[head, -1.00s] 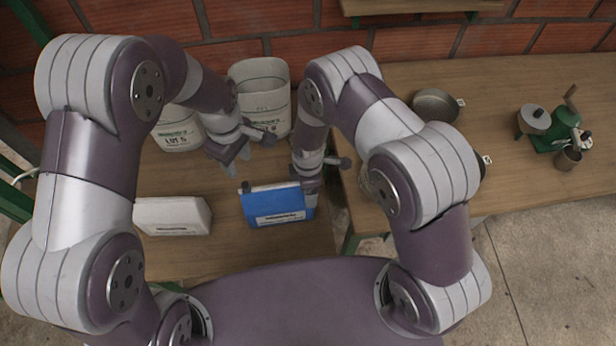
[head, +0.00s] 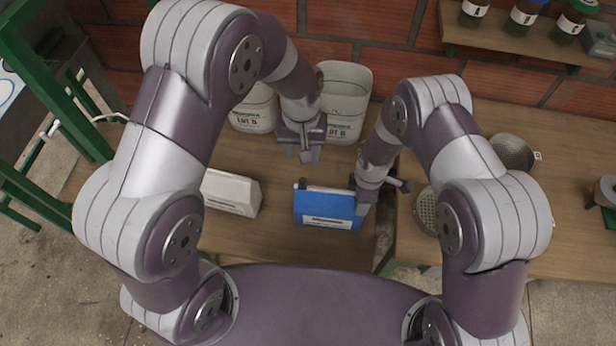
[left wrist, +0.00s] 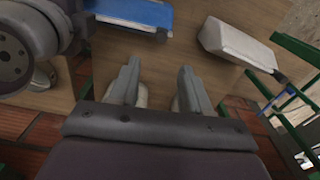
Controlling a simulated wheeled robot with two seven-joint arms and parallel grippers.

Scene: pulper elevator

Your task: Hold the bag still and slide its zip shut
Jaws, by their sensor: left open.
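The blue bag (head: 328,212) stands on the wooden bench, a white label on its front and a pale strip along its top edge. A small dark piece (head: 302,183), perhaps the zip's slider, shows at its top left corner. My left gripper (head: 308,156) is open and empty, behind the bag and apart from it. Its two spread fingers (left wrist: 160,85) show in the left wrist view, where the blue bag (left wrist: 135,12) is at the top. My right gripper (head: 362,205) is at the bag's right edge; whether its jaws grip the edge is unclear.
A white bag (head: 230,192) lies left of the blue one. Two pale labelled buckets (head: 348,92) (head: 252,110) stand at the back by the brick wall. Metal sieves (head: 511,152) lie on the right bench. A shelf with jars (head: 524,17) is at upper right.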

